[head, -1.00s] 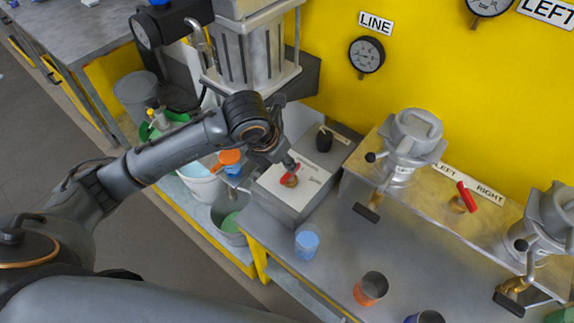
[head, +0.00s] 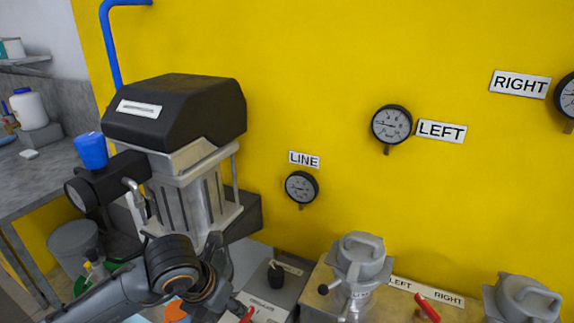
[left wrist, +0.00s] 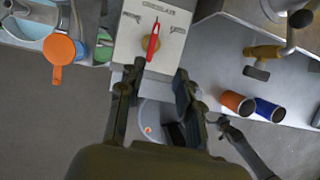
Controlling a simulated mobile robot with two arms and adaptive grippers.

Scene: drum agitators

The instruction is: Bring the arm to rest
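My left gripper (left wrist: 153,88) is open in the left wrist view, with nothing visibly held between its fingers. In that view a red lever (left wrist: 153,40) on a pale panel (left wrist: 130,35) lies just beyond the fingertips, apart from them. In the head view my left arm comes in at bottom left, and its wrist is beside the black-topped machine (head: 175,115). The lever (head: 246,314) shows at the bottom edge there. The fingertips cannot be made out clearly in the head view. My right gripper is in neither current view.
In the wrist view, an orange cup (left wrist: 237,103) and a blue cup (left wrist: 267,110) are right of the gripper. An orange vessel (left wrist: 59,50) is at left. A pale round vessel (left wrist: 155,118) shows below, between the fingers. In the head view, a lidded metal vessel (head: 358,262) stands by the yellow wall.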

